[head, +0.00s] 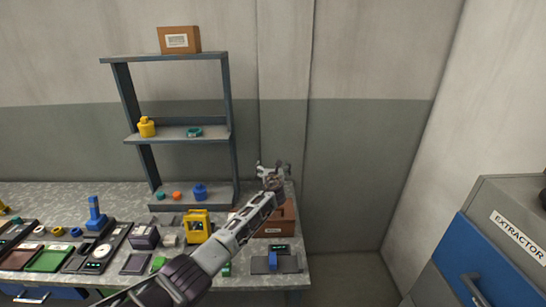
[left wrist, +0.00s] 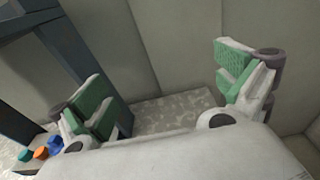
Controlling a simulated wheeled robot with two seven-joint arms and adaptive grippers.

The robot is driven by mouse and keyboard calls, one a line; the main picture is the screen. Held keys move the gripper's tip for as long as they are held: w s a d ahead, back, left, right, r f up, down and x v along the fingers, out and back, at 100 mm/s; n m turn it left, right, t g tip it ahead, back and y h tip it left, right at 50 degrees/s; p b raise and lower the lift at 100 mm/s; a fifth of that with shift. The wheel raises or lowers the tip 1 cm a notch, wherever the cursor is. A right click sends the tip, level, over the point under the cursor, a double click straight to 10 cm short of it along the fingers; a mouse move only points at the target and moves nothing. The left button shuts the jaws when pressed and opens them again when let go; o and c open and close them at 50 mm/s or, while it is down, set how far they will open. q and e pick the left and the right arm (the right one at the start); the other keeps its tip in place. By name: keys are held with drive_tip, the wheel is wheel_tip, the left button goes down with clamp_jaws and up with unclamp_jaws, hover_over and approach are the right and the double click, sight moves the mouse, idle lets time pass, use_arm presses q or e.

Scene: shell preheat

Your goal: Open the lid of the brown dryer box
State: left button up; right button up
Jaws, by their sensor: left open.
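The brown dryer box (head: 284,221) stands at the right end of the speckled bench in the head view. It is partly hidden behind my left arm, and I cannot tell the state of its lid. My left gripper (head: 272,172) is open and empty, and in the head view it appears at the top of the box, near the bench's back right corner. In the left wrist view the open fingers (left wrist: 163,92) with green pads stand wide apart with bare bench top and wall between them. The box does not show in that view. My right gripper is not in view.
A grey shelf rack (head: 178,138) stands left of the box. A yellow device (head: 198,226), a small unit with a blue part (head: 274,262) and several trays crowd the bench (head: 110,195). A blue and grey extractor cabinet (head: 500,240) is at right, with open floor between.

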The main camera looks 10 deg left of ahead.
use_arm(q)
drive_tip(key=s+d+r, duration=0.1)
drive_tip(key=s+r, duration=0.3)
drive_tip(key=r, duration=0.4)
drive_tip(key=shift+s, duration=0.15)
idle(1.3)
drive_tip(key=shift+d, duration=0.1)
idle(0.3)
drive_tip(key=shift+s, duration=0.1)
idle(0.3)
drive_tip(key=shift+s, duration=0.15)
drive_tip(key=v, duration=1.1)
drive_tip(key=shift+s, duration=0.25)
drive_tip(key=shift+d+r, duration=0.1)
idle(0.4)
